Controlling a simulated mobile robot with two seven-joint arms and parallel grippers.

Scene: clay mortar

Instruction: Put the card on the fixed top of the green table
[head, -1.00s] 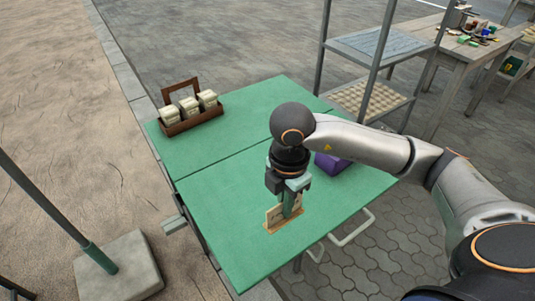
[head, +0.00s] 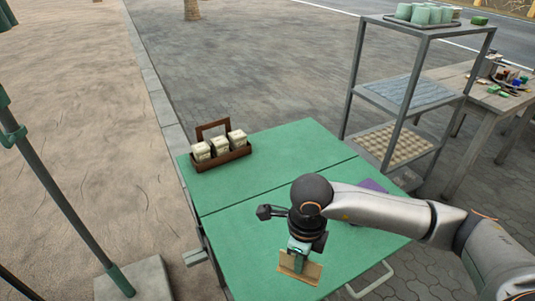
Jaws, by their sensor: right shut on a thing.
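The green table (head: 245,187) has a top split by a seam into a far part and a near part. The frames do not show which part is fixed. The tan card (head: 290,264), with a wooden strip at its foot, shows over the near part. My right gripper (head: 299,250) points down and is shut on the card's upper part. The card looks a little tilted, and I cannot tell how far it is above the tabletop. My left gripper is not in view.
A brown wooden caddy (head: 222,158) with cream boxes stands on the far part. A purple thing (head: 374,185) is partly hidden behind my right arm. A metal shelf (head: 402,90) and a wooden workbench (head: 487,97) stand at the right.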

